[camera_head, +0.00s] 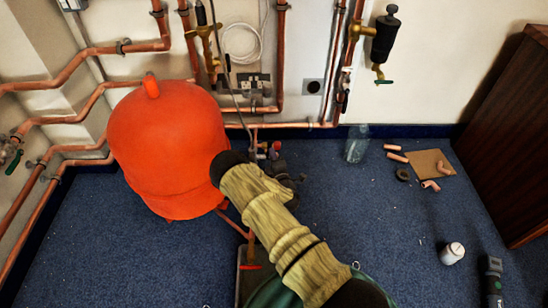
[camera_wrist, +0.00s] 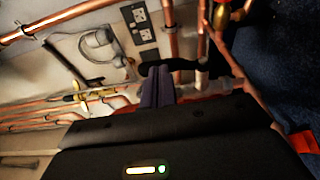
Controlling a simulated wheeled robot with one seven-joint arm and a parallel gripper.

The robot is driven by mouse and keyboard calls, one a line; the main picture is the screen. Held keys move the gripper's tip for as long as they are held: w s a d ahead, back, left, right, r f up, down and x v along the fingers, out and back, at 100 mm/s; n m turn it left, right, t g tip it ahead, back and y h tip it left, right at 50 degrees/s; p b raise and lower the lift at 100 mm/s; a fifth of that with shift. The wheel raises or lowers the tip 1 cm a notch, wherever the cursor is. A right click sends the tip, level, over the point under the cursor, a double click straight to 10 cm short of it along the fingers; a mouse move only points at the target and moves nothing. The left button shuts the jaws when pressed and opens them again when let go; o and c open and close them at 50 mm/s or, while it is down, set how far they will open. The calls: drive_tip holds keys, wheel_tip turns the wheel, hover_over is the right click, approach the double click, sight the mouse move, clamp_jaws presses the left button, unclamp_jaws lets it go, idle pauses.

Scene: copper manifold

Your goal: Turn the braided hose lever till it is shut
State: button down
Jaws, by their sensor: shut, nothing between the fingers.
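My gripper (camera_wrist: 157,72) is shut and empty in the wrist view, with its two dark fingers together. A black bar-like part (camera_wrist: 185,65) crosses just beyond the fingertips, by the copper pipes; I cannot tell whether the fingers touch it or whether it is the lever. A thin grey hose (camera_head: 236,98) runs down the wall in the head view, past a brass valve (camera_head: 206,30) with a black upright handle. I cannot tell for sure which lever belongs to the braided hose. My sleeved arm hides the gripper's fingertips in the head view.
A large orange vessel (camera_head: 168,150) stands left of my arm. Copper pipes (camera_head: 70,65) run along the walls. A clear bottle (camera_head: 357,143), pipe pieces (camera_head: 397,157), a white container (camera_head: 452,253) and a dark tool (camera_head: 491,278) are on the blue floor at right. The right-hand middle floor is mostly clear.

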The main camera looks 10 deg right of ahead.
drive_tip(key=shift+d, duration=0.1)
drive_tip(key=shift+w+r+p, duration=0.15)
drive_tip(key=shift+r+p, duration=0.05)
drive_tip(key=shift+p, duration=0.25)
